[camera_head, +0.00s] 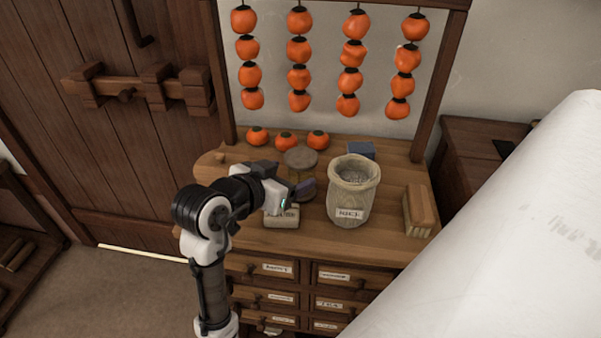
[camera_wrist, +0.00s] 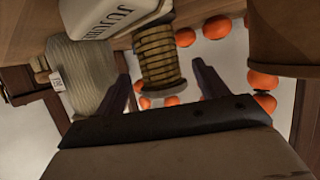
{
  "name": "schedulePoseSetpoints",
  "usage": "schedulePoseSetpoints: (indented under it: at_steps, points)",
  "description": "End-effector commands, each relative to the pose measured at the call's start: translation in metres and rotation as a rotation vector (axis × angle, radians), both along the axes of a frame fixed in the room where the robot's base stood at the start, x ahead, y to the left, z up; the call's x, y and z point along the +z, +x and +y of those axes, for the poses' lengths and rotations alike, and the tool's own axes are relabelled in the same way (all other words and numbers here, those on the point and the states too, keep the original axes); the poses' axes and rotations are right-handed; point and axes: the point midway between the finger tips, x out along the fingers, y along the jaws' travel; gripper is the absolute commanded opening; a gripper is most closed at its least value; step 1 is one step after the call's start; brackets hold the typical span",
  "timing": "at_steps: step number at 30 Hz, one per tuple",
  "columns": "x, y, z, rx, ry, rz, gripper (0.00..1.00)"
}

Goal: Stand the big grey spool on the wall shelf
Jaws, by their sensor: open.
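The big grey spool (camera_head: 300,158) stands upright on the wooden counter; a round grey-brown top shows in the head view, and my gripper partly hides its lower part. In the wrist view the spool (camera_wrist: 157,58) shows a ribbed, wound body and a paler round end, lying between the lines of my two fingers. My gripper (camera_head: 302,188) is open in front of the spool. Its dark fingers (camera_wrist: 163,85) are spread on either side of the spool, with no clear contact visible. I cannot make out a wall shelf in either view.
A rice sack (camera_head: 350,195) stands close right of the spool, and a labelled jujube box (camera_head: 282,217) sits in front. A brush (camera_head: 419,210), a blue box (camera_head: 361,149) and loose persimmons (camera_head: 287,142) are also on the counter. Persimmon strings (camera_head: 299,50) hang behind.

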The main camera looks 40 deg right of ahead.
Motion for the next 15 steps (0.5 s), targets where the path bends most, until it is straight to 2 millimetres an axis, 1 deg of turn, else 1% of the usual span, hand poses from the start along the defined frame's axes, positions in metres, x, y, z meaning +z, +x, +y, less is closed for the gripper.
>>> schedulePoseSetpoints:
  at_steps: [4,9,12,15]
  points:
    - [-0.005,0.001,-0.013,-0.003,0.001,0.003,0.72]
    - [-0.017,0.006,-0.036,-0.003,0.001,0.003,0.72]
    - [-0.021,0.009,-0.044,-0.001,0.001,0.002,0.72]
    - [-0.023,0.010,-0.047,-0.001,0.001,0.000,0.72]
